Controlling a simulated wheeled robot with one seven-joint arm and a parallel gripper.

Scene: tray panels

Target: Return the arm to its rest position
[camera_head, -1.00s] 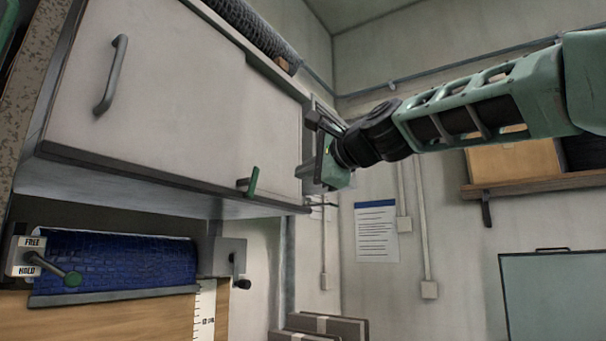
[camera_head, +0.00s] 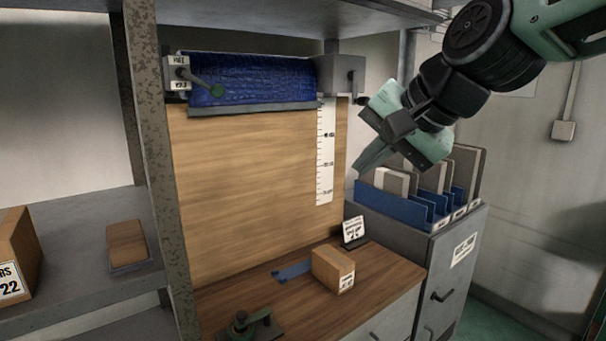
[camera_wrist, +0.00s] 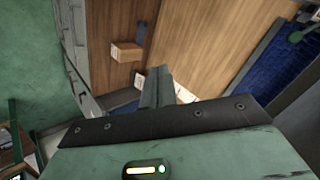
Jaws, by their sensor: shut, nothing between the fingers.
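My gripper (camera_head: 372,158) is at the right of the head view, on my green and black arm. Its fingers point down and to the left, in front of the blue file rack and right of the wooden back panel. The fingers are together with nothing between them. In the wrist view, the shut fingers (camera_wrist: 157,88) stick out past the dark edge of the gripper body, with the wooden worktop and panel beyond them.
A blue roll (camera_head: 250,82) hangs above a wooden back panel (camera_head: 245,170) with a white scale (camera_head: 325,150). A small box (camera_head: 332,268) and a dark clamp-like tool (camera_head: 247,328) sit on the worktop. A blue file rack (camera_head: 395,208) tops a grey cabinet (camera_head: 450,275). A speckled post (camera_head: 155,150) stands left.

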